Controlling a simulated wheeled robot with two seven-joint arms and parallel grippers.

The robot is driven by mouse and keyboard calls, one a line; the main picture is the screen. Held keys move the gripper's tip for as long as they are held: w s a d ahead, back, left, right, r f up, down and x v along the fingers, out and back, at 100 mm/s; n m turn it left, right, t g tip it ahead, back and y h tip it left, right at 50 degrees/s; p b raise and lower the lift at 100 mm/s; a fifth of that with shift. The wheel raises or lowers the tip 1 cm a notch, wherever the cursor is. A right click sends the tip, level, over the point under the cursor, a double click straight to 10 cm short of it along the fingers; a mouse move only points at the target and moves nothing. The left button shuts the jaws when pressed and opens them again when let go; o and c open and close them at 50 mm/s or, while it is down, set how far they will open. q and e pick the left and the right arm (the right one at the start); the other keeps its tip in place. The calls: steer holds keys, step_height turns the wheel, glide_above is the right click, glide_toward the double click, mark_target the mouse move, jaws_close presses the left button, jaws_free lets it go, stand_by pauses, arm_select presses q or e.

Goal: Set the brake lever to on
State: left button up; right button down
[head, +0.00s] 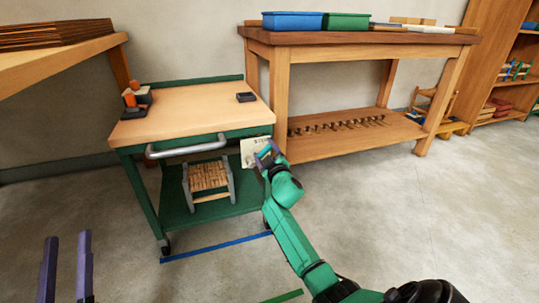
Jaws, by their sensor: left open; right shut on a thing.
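A wheeled cart (196,113) with a wooden top and green frame stands at left centre. I cannot make out a brake lever for certain. A dark block with orange parts (131,98) sits on the left of the cart top; its setting is too small to read. My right gripper (266,153) is at the cart's front right corner, shut on a pale card with dark marks (250,153); the fingers hide part of it. My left gripper (66,268) is open and empty at the bottom left, apart from the cart.
A grey handle bar (187,146) runs along the cart's front. A small woven stool (208,178) stands on its lower shelf. A small dark tray (246,97) lies on top. A workbench (360,40) stands behind right.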

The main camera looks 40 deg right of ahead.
mark_target(246, 142)
steer(key=n, duration=0.1)
steer(key=a+r+n, duration=0.1)
steer(key=n, duration=0.1)
steer(key=w+a+r+n, duration=0.1)
steer(key=n, duration=0.1)
steer(key=shift+a+p, duration=0.25)
steer(key=shift+p, duration=0.15)
steer(key=shift+w+a+r+n, duration=0.2)
steer(key=shift+a+n, duration=0.25)
steer(key=shift+n, duration=0.55)
arm_select(q)
step_height(246, 142, down, 13)
steer(key=s+d+n+g+y, duration=0.1)
steer(key=g, duration=0.3)
steer(key=shift+d+r, duration=0.15)
steer(key=shift+d, duration=0.1)
arm_select(e)
steer(key=shift+w+a+n, duration=0.25)
steer(key=shift+a+n, duration=0.5)
steer(key=shift+n, duration=0.65)
arm_select(q)
steer(key=shift+s, duration=0.1)
arm_select(e)
jaws_free()
steer(key=shift+a, duration=0.1)
